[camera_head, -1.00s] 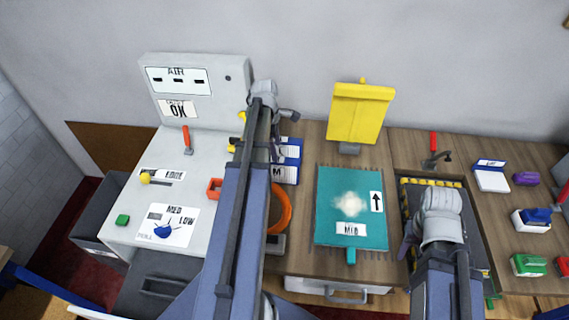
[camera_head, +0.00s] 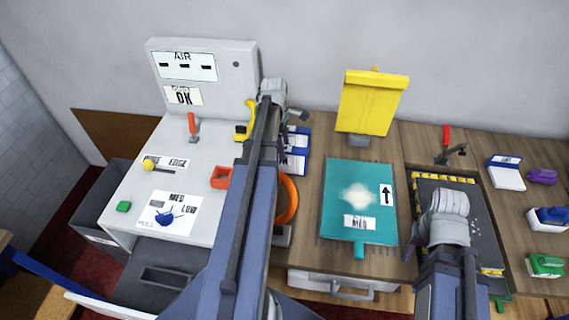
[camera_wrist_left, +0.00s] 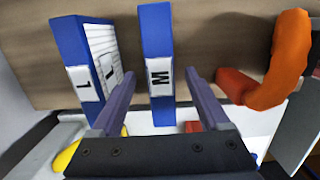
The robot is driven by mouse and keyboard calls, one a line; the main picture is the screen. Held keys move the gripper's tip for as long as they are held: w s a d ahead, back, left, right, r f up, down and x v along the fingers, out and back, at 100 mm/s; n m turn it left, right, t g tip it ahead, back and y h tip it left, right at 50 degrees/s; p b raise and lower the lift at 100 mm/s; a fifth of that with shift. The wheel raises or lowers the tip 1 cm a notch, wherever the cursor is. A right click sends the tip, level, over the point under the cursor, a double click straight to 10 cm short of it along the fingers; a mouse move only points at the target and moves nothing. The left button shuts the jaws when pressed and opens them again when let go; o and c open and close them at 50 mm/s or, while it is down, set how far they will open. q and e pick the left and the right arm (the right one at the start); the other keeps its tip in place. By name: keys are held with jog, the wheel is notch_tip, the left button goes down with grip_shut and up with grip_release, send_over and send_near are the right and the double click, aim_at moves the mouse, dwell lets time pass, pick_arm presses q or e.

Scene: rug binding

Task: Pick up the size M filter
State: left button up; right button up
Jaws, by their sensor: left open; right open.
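The size M filter (camera_wrist_left: 156,35) is a blue slab with a white M label in the left wrist view. In the head view it is the nearer of two blue-and-white filters (camera_head: 296,163), partly hidden by my left arm. My left gripper (camera_wrist_left: 159,76) is open, with one finger on each side of the M filter's labelled end. I cannot tell whether the fingers touch it. A second blue filter (camera_wrist_left: 70,45), its label reading like L or 1, stands left of the left finger. My right gripper (camera_head: 425,240) is open over the black striped-edge tray.
A teal pad (camera_head: 340,185) lies right of the filters, with a yellow board (camera_head: 372,103) behind. The grey machine (camera_head: 205,75) stands at left.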

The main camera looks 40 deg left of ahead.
pick_arm(q)
notch_tip(320, 180, down, 3)
jog(key=shift+d+f+b, duration=0.1)
jog(key=shift+d+b, duration=0.05)
jog(key=shift+b, duration=0.9)
grip_shut()
